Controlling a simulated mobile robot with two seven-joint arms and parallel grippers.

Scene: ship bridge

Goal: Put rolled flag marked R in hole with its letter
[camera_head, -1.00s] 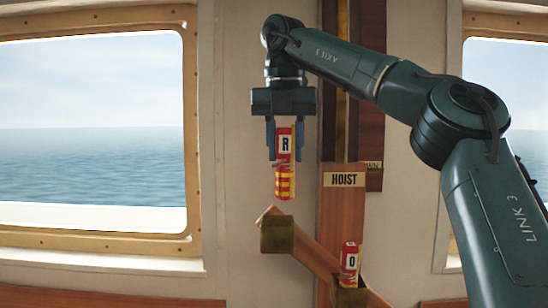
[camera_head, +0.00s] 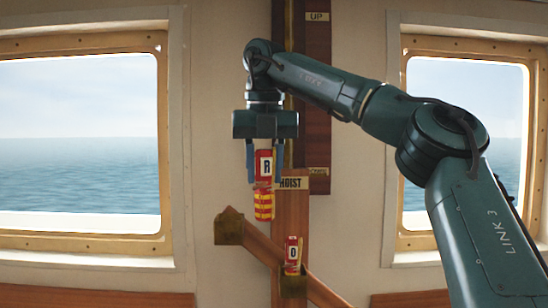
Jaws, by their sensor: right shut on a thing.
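The rolled flag marked R (camera_head: 264,205) is red and yellow with a white R label. It hangs upright in my right gripper (camera_head: 264,165), whose blue fingers are shut on its upper part. The flag shows in front of the HOIST board, above and a little right of an empty-looking brass holder (camera_head: 229,226) on the slanted wooden rail. A rolled flag marked O (camera_head: 292,250) stands in a lower brass holder (camera_head: 292,286) on the same rail. No letter is readable on either holder. My left gripper is not in view.
The wooden HOIST board (camera_head: 292,212) carries the slanted rail (camera_head: 262,245). A taller wooden board with an UP plate (camera_head: 317,16) stands behind my arm. Windows flank the wall left (camera_head: 80,140) and right (camera_head: 470,100). The wall left of the rail is clear.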

